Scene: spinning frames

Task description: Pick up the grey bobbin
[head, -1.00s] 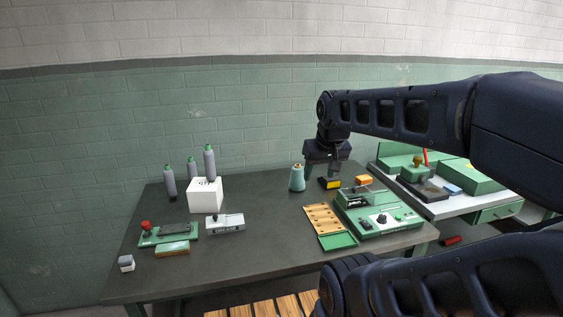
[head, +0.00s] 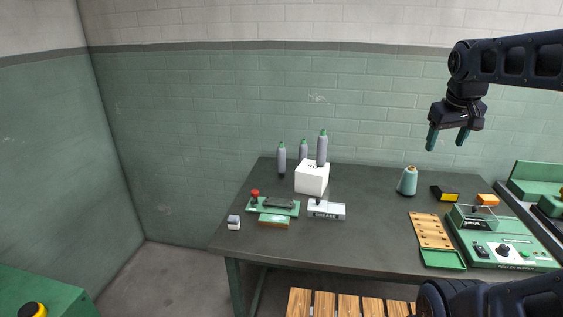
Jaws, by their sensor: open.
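Several grey bobbins with green tops stand at the back of the dark table (head: 375,240). One grey bobbin (head: 281,162) stands at the left. Another (head: 303,149) is partly hidden behind the white block (head: 312,178). The tallest-looking one (head: 322,148) rises at the block's top; I cannot tell whether it sits in the block or behind it. I cannot tell which one the task names. My gripper (head: 447,139) is open and empty, its green fingers pointing down. It shows well to the right of the bobbins, up and right of a teal thread cone (head: 407,181).
At the front left are a green device with a red knob (head: 272,206), a grease box (head: 326,209) and a small grey-white block (head: 234,222). A wooden pegboard (head: 431,231), black-yellow box (head: 445,192) and green machine (head: 503,250) fill the right. The table's middle is clear.

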